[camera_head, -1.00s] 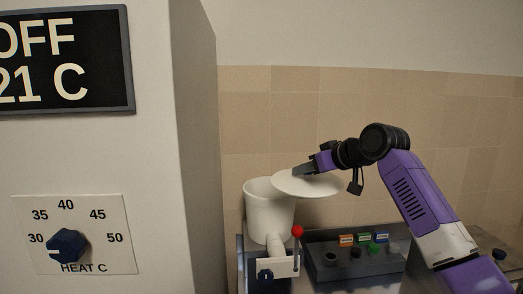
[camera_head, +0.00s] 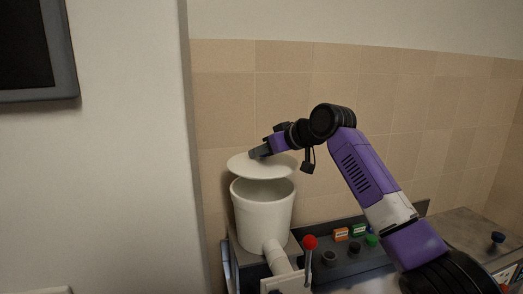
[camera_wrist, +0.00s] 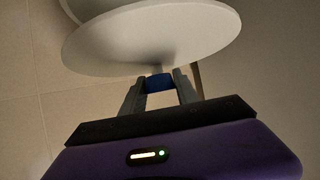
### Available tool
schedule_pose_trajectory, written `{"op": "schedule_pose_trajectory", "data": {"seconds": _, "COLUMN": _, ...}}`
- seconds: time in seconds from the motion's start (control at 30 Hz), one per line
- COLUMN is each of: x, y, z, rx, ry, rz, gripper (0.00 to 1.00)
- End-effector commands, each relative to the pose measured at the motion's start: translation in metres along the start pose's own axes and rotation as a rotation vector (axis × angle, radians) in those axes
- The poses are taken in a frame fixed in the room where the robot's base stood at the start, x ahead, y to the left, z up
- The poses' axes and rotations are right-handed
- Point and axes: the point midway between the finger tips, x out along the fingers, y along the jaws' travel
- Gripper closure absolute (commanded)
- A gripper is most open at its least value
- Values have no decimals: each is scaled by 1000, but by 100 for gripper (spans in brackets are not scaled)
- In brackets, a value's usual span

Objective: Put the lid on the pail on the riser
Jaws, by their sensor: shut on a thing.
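My gripper (camera_head: 262,153) is shut on the white round lid (camera_head: 248,166) and holds it nearly level. The wrist view shows my gripper's fingers (camera_wrist: 160,84) closed on a blue knob at the lid (camera_wrist: 150,38). The white pail (camera_head: 263,215) stands upright with its open mouth up. In the wrist view a pale rim (camera_wrist: 88,8), probably the pail's, shows past the lid. The grey riser (camera_head: 234,245) under the pail is mostly hidden.
A white pipe (camera_head: 278,258) and a red-knobbed lever (camera_head: 310,243) stand in front of the pail. A tiled wall is behind.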

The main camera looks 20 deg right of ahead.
Motion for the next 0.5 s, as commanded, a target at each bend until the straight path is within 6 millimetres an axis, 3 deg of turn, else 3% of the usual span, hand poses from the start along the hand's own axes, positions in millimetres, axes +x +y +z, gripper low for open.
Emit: {"op": "schedule_pose_trajectory", "data": {"seconds": 0.5, "x": 22, "y": 0, "z": 40, "rx": 2, "ry": 1, "rz": -1, "gripper": 100}}
